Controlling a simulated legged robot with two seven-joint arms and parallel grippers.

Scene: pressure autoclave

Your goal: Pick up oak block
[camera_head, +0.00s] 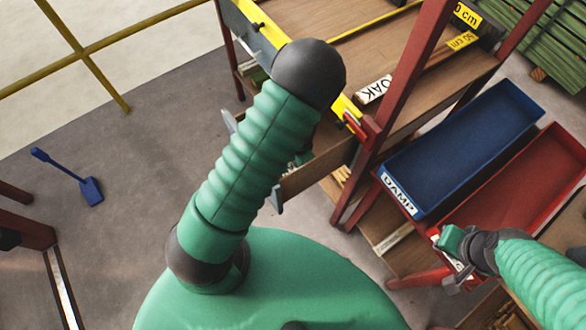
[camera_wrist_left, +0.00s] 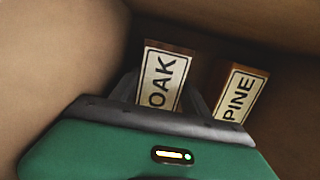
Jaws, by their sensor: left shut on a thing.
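In the left wrist view, the oak block (camera_wrist_left: 163,78) is a small wooden block with a white label reading OAK. It stands between the fingers of my left gripper (camera_wrist_left: 160,95), which is shut on it. A second block, labelled PINE (camera_wrist_left: 240,95), stands just to its right, tilted in the view. Both are inside a brown-walled space, and their lower ends are hidden by the gripper. In the head view my left arm hides most of the left gripper. My right gripper (camera_head: 457,258) is in front of the red tray; its finger gap is unclear.
Brown walls (camera_wrist_left: 60,50) close in around the left gripper. In the head view a blue tray labelled DAMP (camera_head: 465,145) and a red tray (camera_head: 540,185) stand at the right. A red-framed wooden bench (camera_head: 420,100) carries another OAK label (camera_head: 373,90).

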